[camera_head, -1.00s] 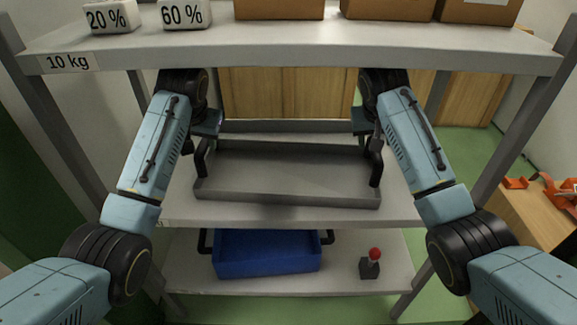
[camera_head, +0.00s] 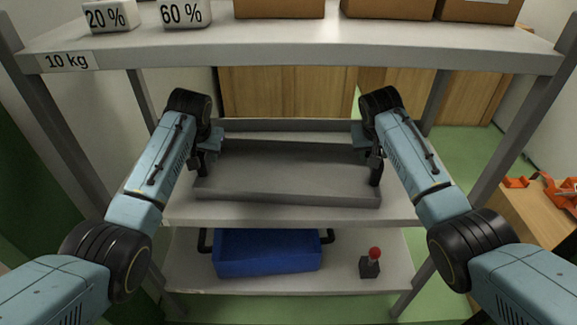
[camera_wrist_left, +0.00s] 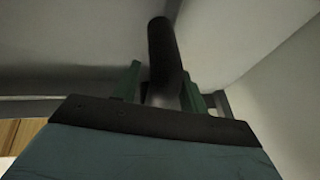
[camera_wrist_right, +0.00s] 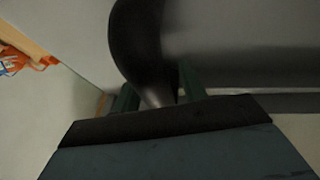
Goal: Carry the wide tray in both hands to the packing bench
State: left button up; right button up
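The wide grey tray (camera_head: 285,170) lies level on the middle shelf, with a dark upright handle at each end. My left gripper (camera_head: 207,150) is at the left handle, partly hidden by my wrist. In the left wrist view the handle (camera_wrist_left: 163,50) stands between two green fingers (camera_wrist_left: 162,90), which are apart with a gap beside it. My right gripper (camera_head: 374,148) is at the right handle. In the right wrist view the handle (camera_wrist_right: 137,45) comes down between spread green fingers (camera_wrist_right: 157,92). Both grippers look open around the handles; contact is hard to judge.
The upper shelf (camera_head: 290,45) carries boxes and labelled blocks close above my wrists. A blue crate (camera_head: 267,253) and a red-knobbed device (camera_head: 371,264) are on the shelf below. Grey rack posts (camera_head: 502,155) flank my arms. A wooden surface with orange things (camera_head: 535,190) is at right.

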pick_arm(q)
grip_shut()
pick_arm(e)
grip_shut()
pick_arm(q)
jog(key=shift+w+r, duration=0.1)
jog(key=shift+r, duration=0.05)
pick_arm(e)
jog(key=shift+w+r, duration=0.1)
jog(key=shift+r, duration=0.05)
